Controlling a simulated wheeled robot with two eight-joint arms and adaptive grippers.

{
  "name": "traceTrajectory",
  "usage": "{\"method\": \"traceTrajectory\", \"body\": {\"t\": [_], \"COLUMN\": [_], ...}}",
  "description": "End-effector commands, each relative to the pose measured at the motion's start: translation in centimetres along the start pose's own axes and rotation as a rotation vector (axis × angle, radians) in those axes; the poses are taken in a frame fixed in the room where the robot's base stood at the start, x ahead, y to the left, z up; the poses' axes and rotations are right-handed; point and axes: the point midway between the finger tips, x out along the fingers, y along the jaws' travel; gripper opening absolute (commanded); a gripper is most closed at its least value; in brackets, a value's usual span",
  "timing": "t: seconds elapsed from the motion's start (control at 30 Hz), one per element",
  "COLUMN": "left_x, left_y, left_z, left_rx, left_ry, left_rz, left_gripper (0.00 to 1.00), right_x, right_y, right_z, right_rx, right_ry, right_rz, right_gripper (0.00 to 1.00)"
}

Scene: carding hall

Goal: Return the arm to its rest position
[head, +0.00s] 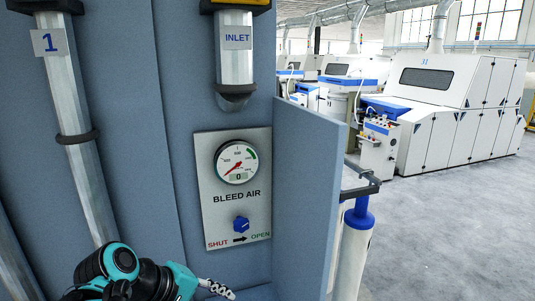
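Part of one of my arms, black with teal joint caps, shows at the bottom left, cut off by the lower edge. I cannot tell which arm it is. No gripper fingers can be made out. A short white-and-dark patterned piece (216,289) sticks out to the right of the arm, below the panel; I cannot tell what it is. The grey bleed air panel (232,188) is above and right of the arm. It has a round gauge (236,162) with a red needle at the lower left and a blue knob (241,225) above the words SHUT and OPEN.
A blue side wall (308,190) juts out right of the panel. Metal pipes marked 1 (70,110) and INLET (235,60) run down the blue wall. A white cylinder with a blue top (355,240) stands beyond. White machines (450,95) stand behind; the right floor (455,240) is clear.

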Motion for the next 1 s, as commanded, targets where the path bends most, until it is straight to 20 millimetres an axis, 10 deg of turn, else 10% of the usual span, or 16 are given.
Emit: {"method": "traceTrajectory", "body": {"t": [0.2, 0.4, 1.0], "left_x": [11.2, 16.6, 17.8], "left_y": [-15.7, -24.7, -27.5], "left_z": [-0.8, -1.8, -2.3], "left_rx": [0.451, 0.795, 0.939], "left_ry": [0.190, 0.301, 0.342], "left_rz": [-0.191, -0.344, -0.412], "left_gripper": [0.32, 0.32, 0.32], "right_x": [7.4, 11.2, 12.0], "right_y": [0.0, 0.0, 0.0], "right_z": [5.3, 8.0, 8.5], "right_rx": [0.000, 0.000, 0.000], "right_ry": [0.000, 0.000, 0.000], "right_rz": [0.000, 0.000, 0.000], "right_gripper": [0.40, 0.40, 0.40]}}
